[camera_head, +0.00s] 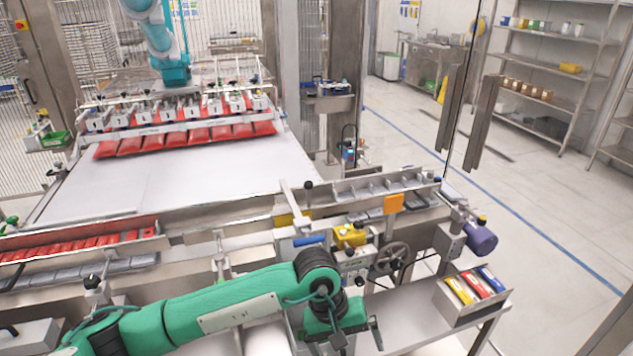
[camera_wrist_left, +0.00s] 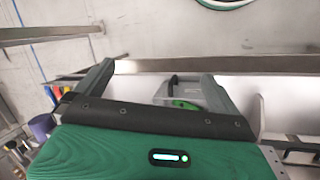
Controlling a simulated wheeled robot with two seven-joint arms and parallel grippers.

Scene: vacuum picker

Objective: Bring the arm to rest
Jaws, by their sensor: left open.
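My left arm (camera_head: 225,312) is green with dark joints and reaches in from the lower left of the head view, over the front of the machine. Its left gripper (camera_head: 342,342) is at the bottom middle, beside the control panel and handwheel, its tips near the picture's lower edge. In the left wrist view the gripper (camera_wrist_left: 152,78) shows two grey fingers spread wide apart, with nothing held between them. A grey case (camera_wrist_left: 192,92) with a dark handle and a green item shows beyond the fingers, apart from them. My right gripper is not in view.
A handwheel (camera_head: 391,258) and yellow part (camera_head: 349,236) are close behind the gripper. An open box (camera_head: 470,297) of coloured packs stands on the side table (camera_head: 405,318) to the right. Red pouches (camera_head: 190,138) lie under the picker head at the back.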

